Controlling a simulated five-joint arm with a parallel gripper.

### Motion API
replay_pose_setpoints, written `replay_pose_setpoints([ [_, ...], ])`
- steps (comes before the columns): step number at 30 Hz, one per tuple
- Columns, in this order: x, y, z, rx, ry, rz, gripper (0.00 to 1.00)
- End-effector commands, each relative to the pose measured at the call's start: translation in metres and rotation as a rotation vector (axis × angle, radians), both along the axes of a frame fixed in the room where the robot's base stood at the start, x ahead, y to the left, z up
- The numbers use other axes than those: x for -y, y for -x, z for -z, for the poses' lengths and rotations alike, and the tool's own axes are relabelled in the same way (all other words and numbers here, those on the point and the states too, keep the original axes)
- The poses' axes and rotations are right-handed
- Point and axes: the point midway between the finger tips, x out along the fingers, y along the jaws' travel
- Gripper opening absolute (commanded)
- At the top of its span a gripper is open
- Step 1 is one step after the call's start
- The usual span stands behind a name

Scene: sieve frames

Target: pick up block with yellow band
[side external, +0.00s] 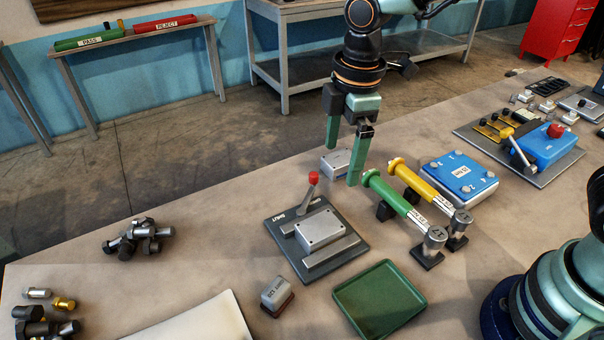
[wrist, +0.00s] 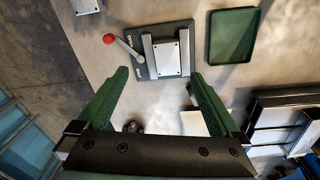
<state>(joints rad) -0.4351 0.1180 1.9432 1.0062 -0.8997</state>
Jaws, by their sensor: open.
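I cannot make out a yellow band on any block. A grey block (side external: 336,162) stands behind the lever fixture in the side view, partly behind my gripper's fingers; a grey block (wrist: 86,5) is cut by the top edge of the wrist view. A second grey block (side external: 276,291) with a dark brown base stands at the front. A flat grey block (side external: 320,230) sits in the fixture, also seen in the wrist view (wrist: 167,52). My gripper (side external: 344,166) is open and empty above the table, fingers pointing down; its fingers also show in the wrist view (wrist: 158,76).
The fixture has a red-knobbed lever (side external: 313,178). A green tray (side external: 380,300) lies in front. Green (side external: 395,195) and yellow (side external: 420,185) handled tools lie right of my gripper, beside a blue box (side external: 459,176). A dark parts pile (side external: 140,238) lies left; table between is clear.

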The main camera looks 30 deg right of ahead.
Motion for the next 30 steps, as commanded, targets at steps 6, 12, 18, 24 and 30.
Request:
replay_pose_setpoints([
  [6,-0.03,0.0,0.025,-0.058,0.036,-0.21,1.0],
  [12,-0.034,0.001,0.044,-0.068,0.041,-0.24,1.0],
  [18,-0.033,0.002,0.078,-0.069,0.041,-0.237,1.0],
  [24,-0.033,0.001,0.096,-0.065,0.041,-0.236,1.0],
  [30,-0.035,0.003,0.116,-0.068,0.041,-0.236,1.0],
])
